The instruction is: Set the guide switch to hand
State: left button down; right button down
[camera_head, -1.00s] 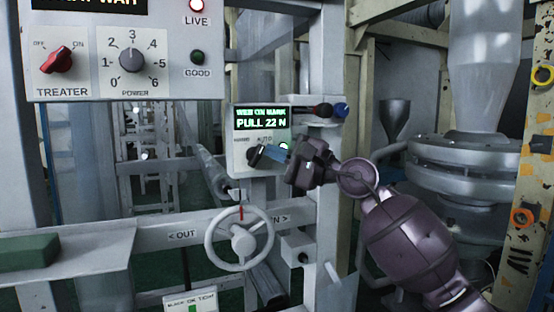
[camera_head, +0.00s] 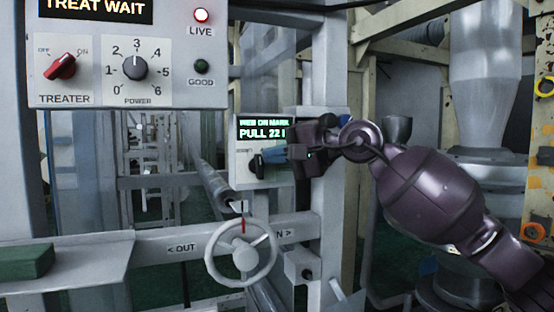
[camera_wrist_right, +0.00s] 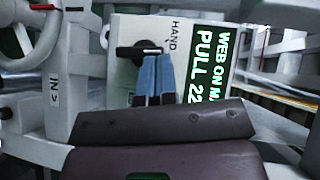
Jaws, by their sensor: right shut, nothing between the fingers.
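The guide switch is a black knob (camera_wrist_right: 130,52) on a pale panel (camera_wrist_right: 125,82); the HAND label is beside it in the right wrist view. Its handle with a white mark lies nearly sideways in that view, the marked end toward the display side. The AUTO label is hidden behind my fingers. In the head view the knob (camera_head: 257,164) is small and dark below the green display (camera_head: 264,129). My right gripper (camera_head: 264,157) is shut and empty. Its blue fingertips (camera_wrist_right: 155,58) are at the handle's marked end, on the side away from HAND; contact is unclear. My left gripper is not in view.
A white handwheel (camera_head: 241,252) stands below the panel, with a roller (camera_head: 212,187) to its left. The treater box (camera_head: 190,90) with a red knob and a power dial hangs upper left. A grey post (camera_head: 325,220) stands close by my right arm.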

jog(key=shift+s+a+r+n+h, duration=0.1)
jog(key=shift+a+r+n+h, duration=0.1)
jog(key=shift+n+h, duration=0.35)
jog(key=shift+s+a+r+n+h, duration=0.1)
jog(key=shift+a+n+h, duration=0.2)
jog(key=shift+h, duration=0.35)
jog(key=shift+w+d, duration=0.15)
jog(key=shift+r+p, duration=0.4)
jog(key=shift+r, duration=0.4)
jog(key=b+v, duration=0.1)
jog(key=v, duration=0.9)
jog(key=shift+d+r, duration=0.2)
jog(key=shift+d, duration=0.15)
